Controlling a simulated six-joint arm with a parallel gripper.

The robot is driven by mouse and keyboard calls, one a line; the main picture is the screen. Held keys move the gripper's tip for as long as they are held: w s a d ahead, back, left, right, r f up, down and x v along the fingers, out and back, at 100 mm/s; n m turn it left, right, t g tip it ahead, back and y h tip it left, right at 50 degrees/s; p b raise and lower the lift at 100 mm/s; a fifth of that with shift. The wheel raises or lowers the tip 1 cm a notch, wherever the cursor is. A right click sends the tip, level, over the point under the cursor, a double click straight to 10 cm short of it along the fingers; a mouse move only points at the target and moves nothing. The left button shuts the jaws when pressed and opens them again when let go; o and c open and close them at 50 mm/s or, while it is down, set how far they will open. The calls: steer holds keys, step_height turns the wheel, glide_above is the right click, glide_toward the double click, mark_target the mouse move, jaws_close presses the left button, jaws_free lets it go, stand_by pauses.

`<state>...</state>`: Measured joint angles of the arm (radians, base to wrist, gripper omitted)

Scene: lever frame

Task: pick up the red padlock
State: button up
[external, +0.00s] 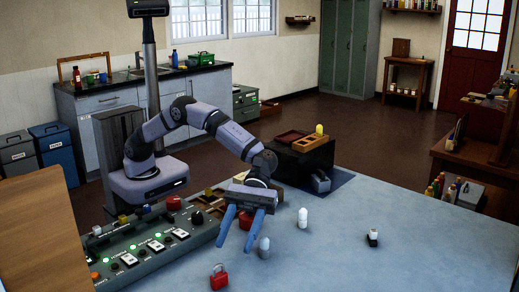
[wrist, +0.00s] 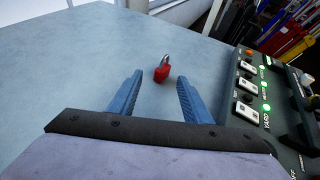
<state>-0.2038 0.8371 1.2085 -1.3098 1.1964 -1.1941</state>
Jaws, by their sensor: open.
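The red padlock (external: 219,279) stands on the pale blue tabletop near the front edge, with its grey shackle up. It also shows in the wrist view (wrist: 161,74), beyond the fingertips and roughly between their lines. My gripper (external: 250,233) is open and empty, its blue fingers pointing down toward the table, behind the padlock in the external view. In the wrist view my gripper (wrist: 158,82) shows both blue fingers apart, with nothing between them. The padlock is not touched by either finger.
A lever panel (external: 150,245) with lit green lamps stands left of the padlock; it also shows at right in the wrist view (wrist: 255,95). A grey-blue bottle-like item (external: 264,248) and a white one (external: 303,218) stand near my gripper. The table's right side is mostly clear.

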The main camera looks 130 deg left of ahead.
mark_target(218, 278)
steer(key=shift+r+p+x, duration=0.2)
steer(key=shift+p+x, duration=1.1)
steer(key=shift+x, duration=1.75)
steer(key=shift+d+f, duration=0.2)
steer(key=shift+d, duration=0.25)
jaws_close()
